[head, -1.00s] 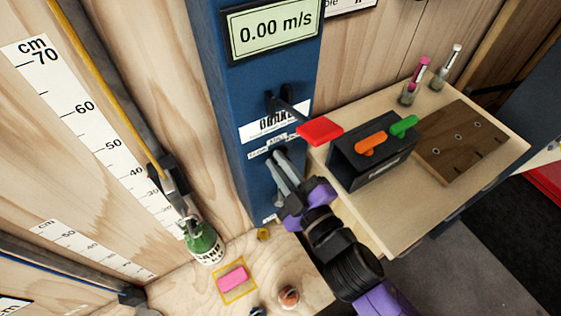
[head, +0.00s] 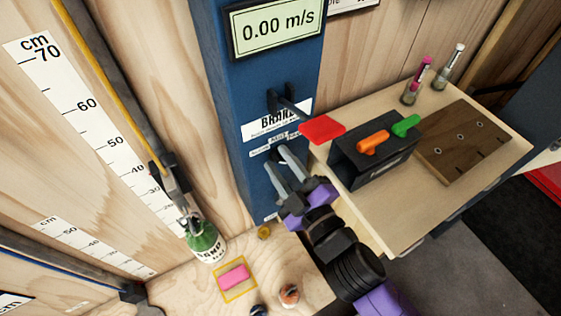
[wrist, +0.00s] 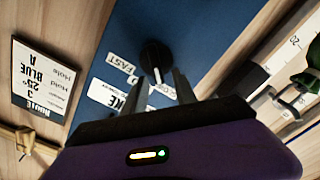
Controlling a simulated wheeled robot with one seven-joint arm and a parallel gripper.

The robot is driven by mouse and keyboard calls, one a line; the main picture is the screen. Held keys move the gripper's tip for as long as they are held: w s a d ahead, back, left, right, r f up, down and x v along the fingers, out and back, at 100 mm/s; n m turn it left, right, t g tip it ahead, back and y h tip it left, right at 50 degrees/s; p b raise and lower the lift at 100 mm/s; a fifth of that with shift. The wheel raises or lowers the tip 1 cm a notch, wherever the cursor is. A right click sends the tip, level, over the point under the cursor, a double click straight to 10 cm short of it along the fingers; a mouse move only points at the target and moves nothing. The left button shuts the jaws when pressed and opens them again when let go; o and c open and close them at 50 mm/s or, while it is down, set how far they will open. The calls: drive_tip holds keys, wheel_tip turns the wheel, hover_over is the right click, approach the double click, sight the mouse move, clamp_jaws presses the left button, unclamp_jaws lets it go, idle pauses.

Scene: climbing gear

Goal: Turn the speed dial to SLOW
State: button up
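The speed dial (wrist: 155,56) is a round black knob on the blue panel in the wrist view. Its white pointer mark faces down in the picture, towards my gripper. A FAST label (wrist: 124,65) sits to its left. Another white label (wrist: 163,90), partly hidden by my fingers, cannot be read. My gripper (wrist: 157,74) is open, its two dark fingertips apart and pointing at the dial, just short of it or at its lower edge; contact cannot be told. In the head view my gripper (head: 277,156) is at the blue column, below the BRAKE label, and the dial is hidden there.
The blue column (head: 228,100) carries a display (head: 275,28) reading 0.00 m/s. A red-ended brake lever (head: 322,129) juts out above my gripper. A black box (head: 370,165) with orange and green levers stands close right.

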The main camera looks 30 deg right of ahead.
drive_tip(key=s+b, duration=0.2)
drive_tip(key=s, duration=0.5)
drive_tip(key=shift+s+b, duration=0.35)
drive_tip(key=s+f+m+g, duration=0.1)
drive_tip(key=s+m, duration=0.3)
drive_tip(key=s, duration=0.6)
drive_tip(key=s+d+f+m+g, duration=0.1)
drive_tip(key=s+m, duration=0.4)
drive_tip(key=s, duration=0.5)
drive_tip(key=shift+s+d+f+g, duration=0.15)
drive_tip(key=shift+d+f+g, duration=0.15)
drive_tip(key=shift+f+g, duration=0.45)
